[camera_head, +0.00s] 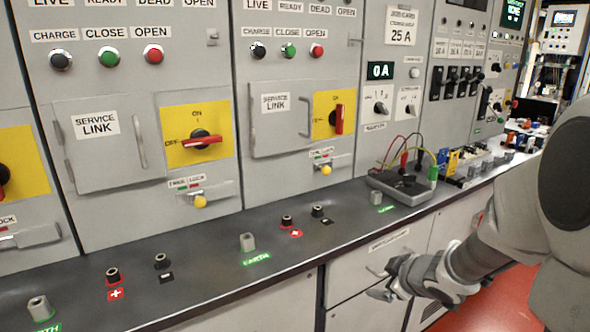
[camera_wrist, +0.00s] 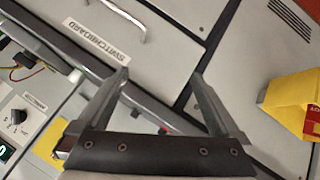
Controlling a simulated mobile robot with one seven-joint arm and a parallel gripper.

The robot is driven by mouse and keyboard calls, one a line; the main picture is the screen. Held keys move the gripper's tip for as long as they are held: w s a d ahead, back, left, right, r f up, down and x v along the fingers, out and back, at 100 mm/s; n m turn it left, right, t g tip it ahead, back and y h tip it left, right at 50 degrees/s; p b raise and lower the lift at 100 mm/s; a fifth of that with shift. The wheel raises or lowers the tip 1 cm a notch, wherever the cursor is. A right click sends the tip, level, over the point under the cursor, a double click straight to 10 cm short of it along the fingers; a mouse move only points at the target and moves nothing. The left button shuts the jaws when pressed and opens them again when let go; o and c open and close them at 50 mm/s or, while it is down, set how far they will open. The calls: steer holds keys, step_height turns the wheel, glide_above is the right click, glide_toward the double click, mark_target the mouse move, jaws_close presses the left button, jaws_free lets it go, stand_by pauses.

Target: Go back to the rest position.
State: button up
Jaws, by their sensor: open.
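My gripper (camera_head: 380,279) is at the right of the head view, in front of the grey cabinet drawers below the bench edge. My arm reaches in from the right edge of that view. In the wrist view my gripper (camera_wrist: 160,77) shows two dark fingers spread apart with nothing between them. Beyond the fingers are cabinet fronts, a "SWITCHBOARD" label (camera_wrist: 90,40) and a metal handle (camera_wrist: 125,20). The gripper touches nothing that I can make out.
The dark bench top (camera_head: 215,268) carries several terminals and a grey test box (camera_head: 402,188) with leads. Grey panels with a red-handled rotary switch (camera_head: 202,140) stand behind. Red floor (camera_head: 490,300) shows at the lower right. A yellow object (camera_wrist: 290,100) is at the right of the wrist view.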

steer(key=s+d+r+m+h, duration=0.2)
steer(key=s+r+m+h, duration=0.35)
steer(key=s+r, duration=0.45)
steer(key=s+a+r+m+g+y, duration=0.1)
steer(key=s+a+m+g+y, duration=0.1)
steer(key=s+a, duration=0.2)
steer(key=s+a+r+m+g+y, duration=0.1)
steer(key=s+a, duration=0.3)
steer(key=s, duration=0.6)
steer(key=shift+s+a+m+g+y, duration=0.3)
steer(key=shift+s+m+g+y, duration=0.1)
steer(key=shift+m, duration=0.45)
steer(key=shift+r, duration=0.1)
stand_by(0.7)
